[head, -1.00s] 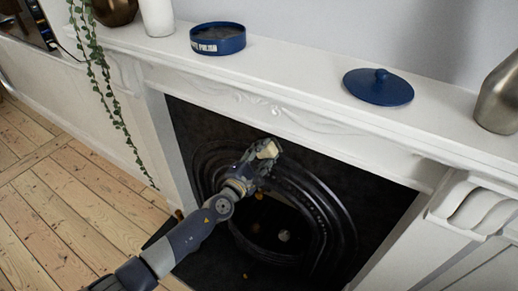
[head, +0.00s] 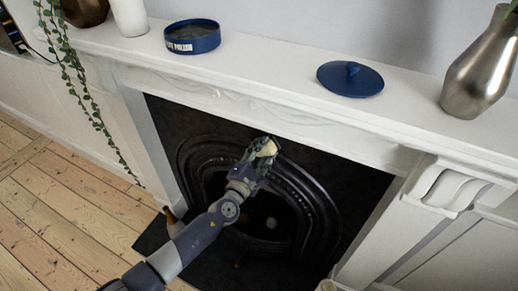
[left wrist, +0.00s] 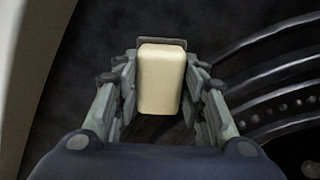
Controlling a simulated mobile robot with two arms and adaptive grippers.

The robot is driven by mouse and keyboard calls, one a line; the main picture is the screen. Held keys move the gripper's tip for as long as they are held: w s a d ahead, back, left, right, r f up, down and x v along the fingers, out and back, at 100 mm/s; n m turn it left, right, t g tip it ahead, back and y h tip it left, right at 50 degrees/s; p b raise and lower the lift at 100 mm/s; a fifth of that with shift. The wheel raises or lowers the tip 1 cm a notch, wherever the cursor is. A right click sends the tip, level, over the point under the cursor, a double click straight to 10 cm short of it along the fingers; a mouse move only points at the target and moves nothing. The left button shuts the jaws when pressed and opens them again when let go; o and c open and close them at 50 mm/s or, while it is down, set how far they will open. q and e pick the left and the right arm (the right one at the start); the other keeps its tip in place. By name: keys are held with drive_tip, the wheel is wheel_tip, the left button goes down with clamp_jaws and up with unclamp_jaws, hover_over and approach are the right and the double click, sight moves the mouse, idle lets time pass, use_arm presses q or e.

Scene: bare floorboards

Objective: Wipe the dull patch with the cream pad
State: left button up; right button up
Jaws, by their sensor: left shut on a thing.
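My left gripper (head: 256,160) is shut on the cream pad (head: 267,147), in front of the black fireplace insert (head: 300,195), near the top of its arch. In the left wrist view the cream pad (left wrist: 161,78) sits upright between the fingers of the left gripper (left wrist: 160,85), with dark, mottled panel behind it. I cannot tell whether the pad touches the panel. I cannot make out a clear edge of the dull patch; part of the panel is hidden by the pad and gripper. My right gripper is not in view.
The white mantel shelf (head: 270,75) overhangs the fireplace. On it stand an open blue polish tin (head: 192,44), its blue lid (head: 350,79), a metal vase (head: 482,70) and a white vase (head: 129,16). A trailing plant (head: 83,90) hangs at left. Floorboards (head: 60,215) are clear at left.

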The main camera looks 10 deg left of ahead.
use_arm(q)
drive_tip(key=shift+a, duration=0.15)
drive_tip(key=shift+w+a+b, duration=0.25)
drive_tip(key=shift+a, duration=0.25)
drive_tip(key=shift+w+a+b, duration=0.2)
drive_tip(key=shift+a, duration=0.25)
drive_tip(key=shift+w+a+r, duration=0.1)
drive_tip(key=shift+w+a, duration=0.1)
drive_tip(key=shift+a, duration=0.2)
drive_tip(key=shift+w+a+r, duration=0.1)
drive_tip(key=shift+w+a, duration=0.05)
drive_tip(key=shift+a, duration=0.25)
